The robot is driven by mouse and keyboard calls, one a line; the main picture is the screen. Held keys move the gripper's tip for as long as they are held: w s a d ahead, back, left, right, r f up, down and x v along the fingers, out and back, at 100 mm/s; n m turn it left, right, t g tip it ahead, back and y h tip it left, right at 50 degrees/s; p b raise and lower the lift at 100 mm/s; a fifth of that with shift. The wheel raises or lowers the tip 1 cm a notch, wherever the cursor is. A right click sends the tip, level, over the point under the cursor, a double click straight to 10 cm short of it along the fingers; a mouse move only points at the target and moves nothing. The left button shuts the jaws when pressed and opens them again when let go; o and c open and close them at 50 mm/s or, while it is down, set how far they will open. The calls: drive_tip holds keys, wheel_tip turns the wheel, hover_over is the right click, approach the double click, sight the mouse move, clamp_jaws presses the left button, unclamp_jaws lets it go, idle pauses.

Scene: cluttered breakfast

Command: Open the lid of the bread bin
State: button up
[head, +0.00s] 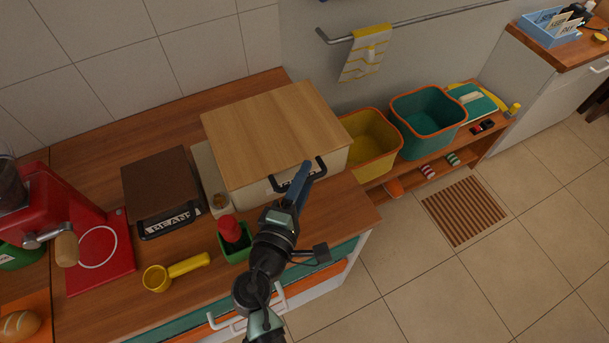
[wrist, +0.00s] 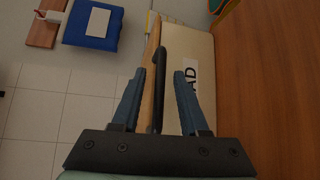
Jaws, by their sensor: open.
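The bread bin is a cream box (head: 335,165) with a light wooden lid (head: 265,125) lying flat and closed on top, on the wooden counter. A black bar handle (head: 319,166) is at its front edge. My gripper (head: 304,168) is at the front of the bin by this handle. In the wrist view my gripper (wrist: 159,74) is open, with the black handle (wrist: 158,90) between its two blue fingers, apart from both. The bin's front (wrist: 190,50) shows there with part of a label, "AD"; my right finger hides some of it.
Left of the bin stand a brown-lidded beans box (head: 160,185), a red coffee machine (head: 60,205) and a yellow scoop (head: 175,272). A green holder with a red-topped item (head: 230,230) is close beside my arm. Yellow (head: 370,140) and teal (head: 428,115) tubs stand right of the counter.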

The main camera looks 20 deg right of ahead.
drive_tip(key=shift+w+d, duration=0.1)
clamp_jaws()
idle(1.4)
